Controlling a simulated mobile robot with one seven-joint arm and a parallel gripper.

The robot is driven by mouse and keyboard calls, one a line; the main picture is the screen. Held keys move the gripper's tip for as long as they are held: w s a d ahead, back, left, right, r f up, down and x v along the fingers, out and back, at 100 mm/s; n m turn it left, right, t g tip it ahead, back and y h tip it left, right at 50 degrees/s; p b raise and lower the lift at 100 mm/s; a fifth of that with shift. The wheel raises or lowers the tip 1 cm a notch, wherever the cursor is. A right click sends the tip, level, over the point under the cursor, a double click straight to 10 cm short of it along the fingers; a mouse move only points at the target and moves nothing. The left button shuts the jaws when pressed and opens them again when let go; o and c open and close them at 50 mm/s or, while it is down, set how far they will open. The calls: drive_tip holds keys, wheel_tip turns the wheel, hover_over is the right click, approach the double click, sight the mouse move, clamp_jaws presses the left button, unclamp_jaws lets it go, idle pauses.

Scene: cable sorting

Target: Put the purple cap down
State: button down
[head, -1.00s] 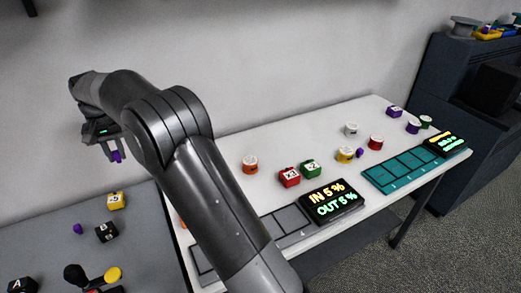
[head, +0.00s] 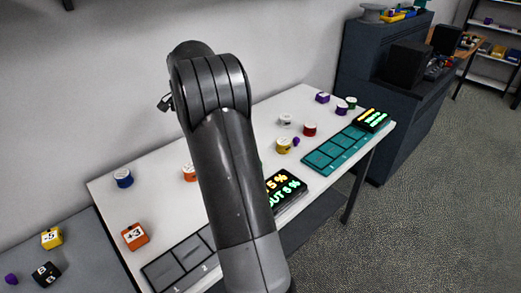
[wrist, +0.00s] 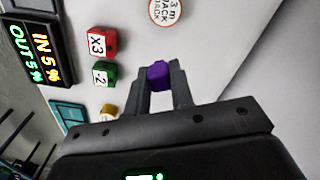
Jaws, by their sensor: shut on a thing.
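The purple cap (wrist: 158,75) is between the two fingertips of my gripper (wrist: 160,84) in the wrist view. My gripper is shut on it and holds it up over the white table (wrist: 215,45). In the head view my arm hides the cap and most of the gripper. Another purple cap (head: 296,141) lies beside a yellow spool on the white table. A further purple cap (head: 11,279) lies on the grey table at the lower left.
A red X3 block (wrist: 102,43) and a green block (wrist: 104,74) stand near a lit display (wrist: 40,50). A blue spool (head: 123,178), an orange +3 block (head: 135,236), a grey tray (head: 150,271) and a teal tray (head: 318,160) are on the white table.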

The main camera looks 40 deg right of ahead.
drive_tip(key=s+d+m, duration=0.5)
drive_tip(key=s+d, duration=0.7)
drive_tip(key=d, duration=0.4)
drive_tip(key=w+a+f, duration=0.2)
drive_tip(key=w+f, duration=0.1)
drive_tip(key=f, duration=0.1)
drive_tip(key=w+a+f, duration=0.2)
drive_tip(key=w+f, duration=0.1)
drive_tip(key=f, duration=0.1)
drive_tip(key=w+a+f, duration=0.2)
drive_tip(key=w+f, duration=0.2)
drive_tip(key=shift+a+f, duration=0.15)
drive_tip(key=shift+f, duration=1.95)
drive_tip(key=shift+f, duration=0.15)
drive_tip(key=c, duration=1.3)
unclamp_jaws()
drive_tip(key=shift+o, duration=0.2)
